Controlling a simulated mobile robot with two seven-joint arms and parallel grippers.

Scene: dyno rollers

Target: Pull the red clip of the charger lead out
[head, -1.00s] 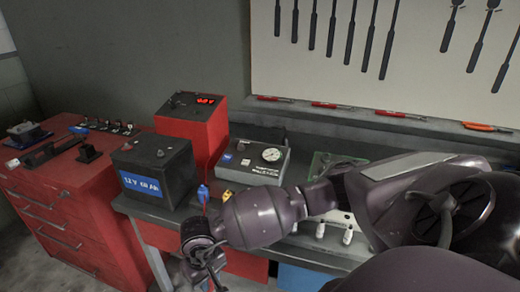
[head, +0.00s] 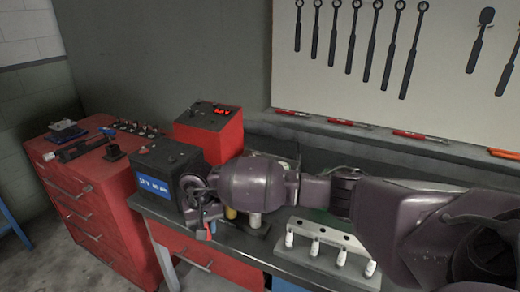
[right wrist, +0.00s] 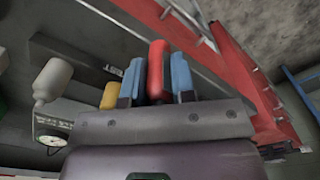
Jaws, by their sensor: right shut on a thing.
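My right gripper (right wrist: 158,85) is shut, with its two blue fingers on either side of the red clip (right wrist: 156,68) in the right wrist view. In the head view my right arm reaches in from the right, and the gripper (head: 208,222) is at the bench's front edge, beside the black battery (head: 150,160). A small bit of red (head: 213,228) shows at the fingers there. The red charger (head: 215,135) with a lit red display stands behind the battery. My wrist hides part of the battery's right side, and the lead's run cannot be traced. My left gripper is not in view.
A rack with several white-topped pieces (head: 325,252) stands on the bench at right. A yellow piece (right wrist: 110,95) is beside the fingers. A red drawer cabinet (head: 85,185) stands left. My forearm covers most of the gauge box.

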